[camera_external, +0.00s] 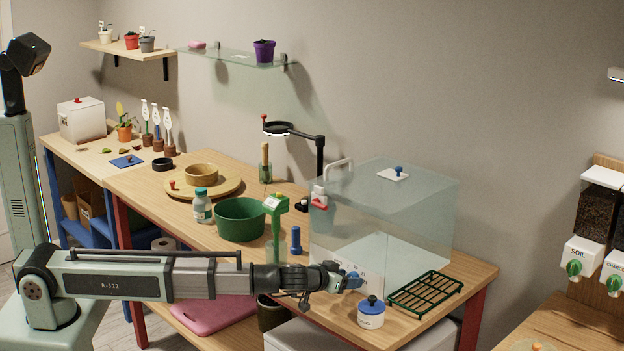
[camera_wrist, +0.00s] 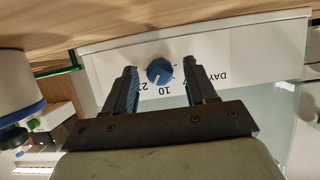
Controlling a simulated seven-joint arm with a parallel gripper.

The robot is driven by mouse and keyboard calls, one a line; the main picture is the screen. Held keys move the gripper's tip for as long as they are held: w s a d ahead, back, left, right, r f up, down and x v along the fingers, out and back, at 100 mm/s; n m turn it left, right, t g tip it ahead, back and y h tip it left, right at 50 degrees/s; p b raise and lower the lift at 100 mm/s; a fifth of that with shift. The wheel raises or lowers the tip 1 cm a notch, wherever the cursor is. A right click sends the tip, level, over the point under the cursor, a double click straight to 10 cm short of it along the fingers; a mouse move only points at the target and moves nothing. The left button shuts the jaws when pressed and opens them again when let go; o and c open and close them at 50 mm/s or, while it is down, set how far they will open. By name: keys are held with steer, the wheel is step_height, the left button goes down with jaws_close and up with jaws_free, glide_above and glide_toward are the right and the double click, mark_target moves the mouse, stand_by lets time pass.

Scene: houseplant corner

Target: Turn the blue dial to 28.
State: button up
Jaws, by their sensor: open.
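The blue dial (camera_wrist: 160,71) sits on a white panel (camera_wrist: 105,58) with printed numbers, on the front of a clear glass case (camera_external: 420,220). In the wrist view the panel appears upside down or tilted; "10" and "DAY" can be made out, other marks are partly hidden by the fingers. A pale line shows on the dial, but its exact reading is too small to tell. My gripper (camera_external: 350,282) is in front of the panel. In the wrist view my gripper (camera_wrist: 161,68) is open, with one finger on each side of the dial and visible gaps.
A white pot with a blue lid (camera_external: 371,314) stands close by my gripper, near the table's front edge. A green wire rack (camera_external: 425,292) lies right of it. A blue bottle (camera_external: 296,241) and a green bowl (camera_external: 240,220) stand to the left.

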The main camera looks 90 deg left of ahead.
steer(key=shift+c, duration=0.4)
steer(key=c, duration=1)
steer(key=shift+o, duration=0.2)
steer(key=m, duration=0.1)
steer(key=m+g+y, duration=0.1)
steer(key=m, duration=0.1)
steer(key=m+g+y, duration=0.1)
steer(key=shift+w+d+f, duration=0.1)
steer(key=shift+w+d, duration=0.1)
steer(key=shift+w, duration=0.05)
steer(key=m+y, duration=0.1)
steer(key=m, duration=0.1)
steer(key=m+y, duration=0.2)
steer(key=shift+f+m+g, duration=0.15)
steer(key=shift+m+g, duration=0.25)
steer(key=o, duration=1)
